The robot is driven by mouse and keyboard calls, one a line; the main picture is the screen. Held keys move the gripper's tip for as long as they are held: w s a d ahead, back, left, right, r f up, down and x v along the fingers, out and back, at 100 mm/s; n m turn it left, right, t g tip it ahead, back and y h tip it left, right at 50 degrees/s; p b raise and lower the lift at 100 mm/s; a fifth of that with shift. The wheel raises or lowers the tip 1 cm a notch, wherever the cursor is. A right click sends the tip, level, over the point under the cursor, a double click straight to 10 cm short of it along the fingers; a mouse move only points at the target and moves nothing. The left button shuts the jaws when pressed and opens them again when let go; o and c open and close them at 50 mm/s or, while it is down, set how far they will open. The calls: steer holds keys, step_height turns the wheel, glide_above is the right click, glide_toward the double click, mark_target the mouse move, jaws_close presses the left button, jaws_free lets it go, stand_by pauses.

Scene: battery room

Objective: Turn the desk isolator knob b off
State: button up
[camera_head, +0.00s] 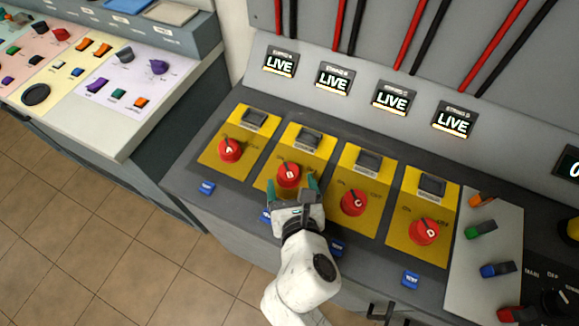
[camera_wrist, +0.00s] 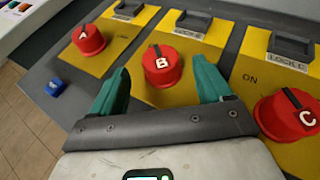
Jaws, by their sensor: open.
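The red isolator knob B (camera_head: 288,175) sits on the second yellow plate from the left, under a LIVE display (camera_head: 333,79). In the wrist view knob B (camera_wrist: 162,66) is upright in lettering, ahead of and between my fingers. My gripper (camera_head: 294,190) is open, with its green fingertips to either side of the knob's near edge in the head view. In the wrist view my gripper (camera_wrist: 164,88) shows both fingers apart and nothing held. I cannot tell whether a finger touches the knob. The plate's ON/OFF lettering beside B is mostly unreadable.
Red knob A (camera_head: 230,150) is left of B; knobs C (camera_head: 354,202) and D (camera_head: 425,231) are right. Dark lock blocks (camera_head: 309,138) stand behind the knobs. Blue tags (camera_head: 206,188) line the panel's front. A pale side panel (camera_head: 488,245) carries coloured switches. Another console (camera_head: 125,130) stands left.

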mark_target(288, 173)
steer(key=shift+x, duration=2.8)
steer(key=shift+s, duration=0.1)
steer(key=c, duration=1)
